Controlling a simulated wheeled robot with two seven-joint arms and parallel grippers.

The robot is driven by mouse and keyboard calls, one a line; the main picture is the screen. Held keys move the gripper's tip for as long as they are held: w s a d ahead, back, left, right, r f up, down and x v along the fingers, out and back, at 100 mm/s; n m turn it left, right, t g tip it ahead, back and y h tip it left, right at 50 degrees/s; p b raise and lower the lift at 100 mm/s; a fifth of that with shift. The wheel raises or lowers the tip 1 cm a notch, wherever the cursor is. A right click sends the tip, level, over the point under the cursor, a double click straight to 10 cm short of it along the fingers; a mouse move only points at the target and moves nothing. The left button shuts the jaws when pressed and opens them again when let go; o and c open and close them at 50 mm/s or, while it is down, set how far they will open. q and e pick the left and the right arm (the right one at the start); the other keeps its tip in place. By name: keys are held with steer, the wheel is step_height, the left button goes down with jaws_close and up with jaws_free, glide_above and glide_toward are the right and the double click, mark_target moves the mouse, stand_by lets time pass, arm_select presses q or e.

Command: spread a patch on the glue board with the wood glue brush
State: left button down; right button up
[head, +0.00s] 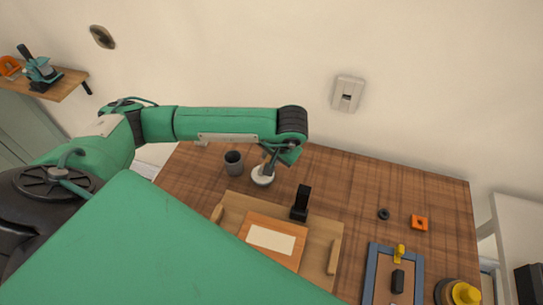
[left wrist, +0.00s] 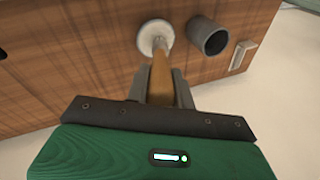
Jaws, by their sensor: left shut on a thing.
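My left gripper (head: 268,161) is shut on the wooden handle of the wood glue brush (left wrist: 160,72). The brush points down at a small white round dish (head: 262,177), which also shows in the left wrist view (left wrist: 147,39). The brush tip is at the dish, but I cannot tell whether it touches the inside. The glue board, an orange-brown board (head: 277,222) with a cream panel (head: 271,240), lies in front of the gripper, and my green arm hides its near left part. My right gripper is not in view.
A grey cup (head: 234,162) stands left of the dish. A wooden tray (head: 323,240) surrounds the board, with a black upright object (head: 301,203) at its back. A blue-framed tray (head: 372,272) and yellow-topped item (head: 465,292) are at right. The back right tabletop is mostly clear.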

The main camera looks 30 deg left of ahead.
arm_select(q)
steer(key=shift+r+p, duration=0.4)
steer(key=shift+r, duration=0.35)
steer(key=shift+r+p, duration=1)
steer(key=shift+r, duration=1.75)
